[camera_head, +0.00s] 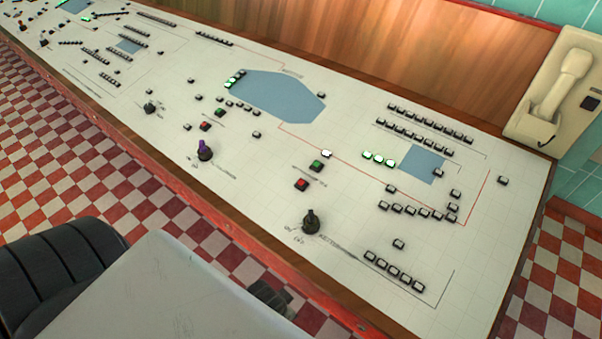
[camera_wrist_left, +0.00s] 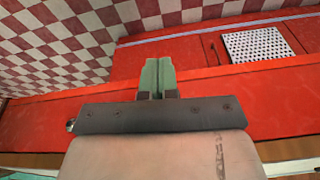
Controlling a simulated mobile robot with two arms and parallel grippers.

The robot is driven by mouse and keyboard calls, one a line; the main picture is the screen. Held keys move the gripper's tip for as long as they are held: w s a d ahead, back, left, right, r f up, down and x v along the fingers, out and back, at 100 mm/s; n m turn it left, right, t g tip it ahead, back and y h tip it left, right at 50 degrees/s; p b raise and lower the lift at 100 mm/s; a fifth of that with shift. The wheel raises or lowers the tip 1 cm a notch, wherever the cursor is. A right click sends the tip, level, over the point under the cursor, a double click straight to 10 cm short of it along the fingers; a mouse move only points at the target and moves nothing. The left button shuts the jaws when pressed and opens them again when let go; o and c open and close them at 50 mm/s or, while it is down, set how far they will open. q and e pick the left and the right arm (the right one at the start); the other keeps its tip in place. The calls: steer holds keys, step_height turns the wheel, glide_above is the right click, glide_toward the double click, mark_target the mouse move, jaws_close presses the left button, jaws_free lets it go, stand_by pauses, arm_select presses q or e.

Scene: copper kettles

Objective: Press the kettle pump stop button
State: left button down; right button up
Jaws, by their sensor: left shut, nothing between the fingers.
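The control desk (camera_head: 350,115) has a white gridded top. A red button (camera_head: 301,184) sits near its middle, just in front of a green button (camera_head: 316,165). A second red button (camera_head: 205,126) and green button (camera_head: 220,113) sit further left. The printed labels are too small to read, so I cannot tell which is the kettle pump stop. My left gripper (camera_wrist_left: 158,73) shows in the left wrist view, its greenish fingers together and empty, against the red desk front (camera_wrist_left: 200,95). It touches no button in view. My right gripper is not in view.
A black knob (camera_head: 310,222) and a purple-topped knob (camera_head: 204,150) stand up near the desk's front edge. A cream telephone (camera_head: 565,85) hangs at the far right. A dark chair (camera_head: 60,275) stands at lower left. A white perforated panel (camera_wrist_left: 257,45) is on the red front.

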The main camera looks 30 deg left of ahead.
mark_target(301, 183)
arm_select(q)
step_height(301, 183, up, 9)
steer(key=w+p, duration=0.1)
steer(key=p, duration=0.1)
steer(key=w+a+r+m+t+h, duration=0.1)
steer(key=w+r+m, duration=0.1)
steer(key=w, duration=0.2)
steer(key=w+a+r+m+t+h+p, duration=0.1)
steer(key=w+r+m, duration=0.1)
steer(key=w+m, duration=0.1)
steer(key=w+a+r+m+t, duration=0.1)
steer(key=w+a+r+m, duration=0.1)
steer(key=w, duration=0.3)
steer(key=shift+r+t+h, duration=0.15)
steer(key=shift+t+h, duration=0.25)
steer(key=w+a+r+m+t+h+p, duration=0.1)
steer(key=w+a+r+m+t, duration=0.3)
steer(key=w+a+r+m, duration=0.2)
steer(key=w+a+r, duration=0.2)
steer(key=w+r, duration=0.2)
steer(key=w, duration=0.1)
steer(key=shift+w+r+h+p, duration=0.3)
steer(key=shift+w+r+h, duration=0.05)
steer(key=shift+h, duration=0.05)
steer(key=shift+f, duration=0.1)
